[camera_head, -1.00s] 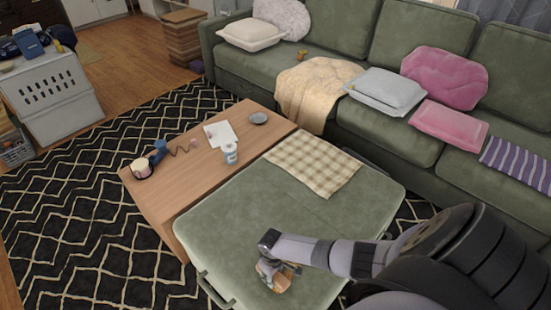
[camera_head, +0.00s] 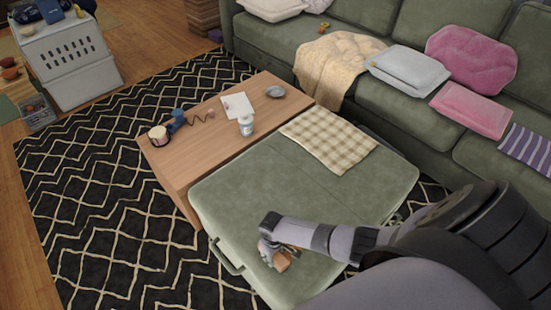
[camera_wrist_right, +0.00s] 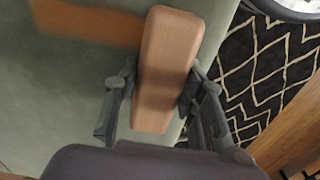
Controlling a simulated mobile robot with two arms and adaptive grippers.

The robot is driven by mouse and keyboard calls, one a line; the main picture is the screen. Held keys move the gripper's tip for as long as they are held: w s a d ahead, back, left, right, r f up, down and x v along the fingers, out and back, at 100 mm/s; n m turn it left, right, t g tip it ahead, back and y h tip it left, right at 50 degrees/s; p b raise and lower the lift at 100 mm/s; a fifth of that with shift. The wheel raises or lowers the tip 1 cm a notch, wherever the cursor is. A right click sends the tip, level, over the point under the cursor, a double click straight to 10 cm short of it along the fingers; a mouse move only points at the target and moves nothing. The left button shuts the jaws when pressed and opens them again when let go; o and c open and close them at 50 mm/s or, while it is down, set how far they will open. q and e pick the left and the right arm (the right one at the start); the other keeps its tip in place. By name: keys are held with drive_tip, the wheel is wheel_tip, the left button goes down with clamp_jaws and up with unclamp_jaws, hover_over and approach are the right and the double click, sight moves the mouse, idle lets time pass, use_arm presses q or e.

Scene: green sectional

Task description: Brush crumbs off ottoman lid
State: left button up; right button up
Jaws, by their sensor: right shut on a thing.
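The green ottoman (camera_head: 265,195) has a flat cushioned lid with a side handle. My right gripper (camera_head: 276,258) is over the lid's near left part, close to its edge. In the right wrist view the right gripper (camera_wrist_right: 160,100) is shut on a wooden block-like brush (camera_wrist_right: 166,70), with a finger on each side. The brush (camera_head: 282,261) shows only partly in the head view. Its bristles are not visible, and I cannot tell whether it touches the lid. No crumbs can be made out. My left gripper is not in view.
A checked cloth (camera_head: 329,139) lies on the lid's far side. The wooden coffee table (camera_head: 200,150) adjoins the ottoman, with a white cup-like item (camera_head: 246,124), papers (camera_head: 237,105) and a dish (camera_head: 275,91). A green sofa (camera_head: 420,112) stands behind. Patterned rug (camera_head: 90,200) lies left.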

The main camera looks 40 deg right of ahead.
drive_tip(key=shift+s+f, duration=0.1)
drive_tip(key=shift+s, duration=0.05)
drive_tip(key=shift+w+d, duration=0.2)
drive_tip(key=shift+d, duration=1.3)
drive_tip(key=shift+w+d, duration=0.2)
drive_tip(key=shift+d, duration=1.3)
drive_tip(key=shift+d, duration=0.1)
drive_tip(key=shift+w+d+b, duration=0.15)
drive_tip(key=shift+d+b, duration=0.1)
drive_tip(key=shift+d, duration=0.7)
drive_tip(key=shift+w+d+b, duration=0.2)
drive_tip(key=shift+d+b, duration=0.1)
drive_tip(key=shift+d, duration=0.65)
drive_tip(key=shift+w+d+b, duration=0.15)
drive_tip(key=shift+d+b, duration=0.1)
drive_tip(key=shift+d, duration=0.7)
drive_tip(key=shift+w+d+b, duration=0.15)
drive_tip(key=shift+d+b, duration=0.2)
drive_tip(key=shift+d, duration=0.4)
drive_tip(key=shift+w+d+b, duration=0.1)
drive_tip(key=shift+d+b, duration=0.2)
drive_tip(key=shift+d, duration=1.15)
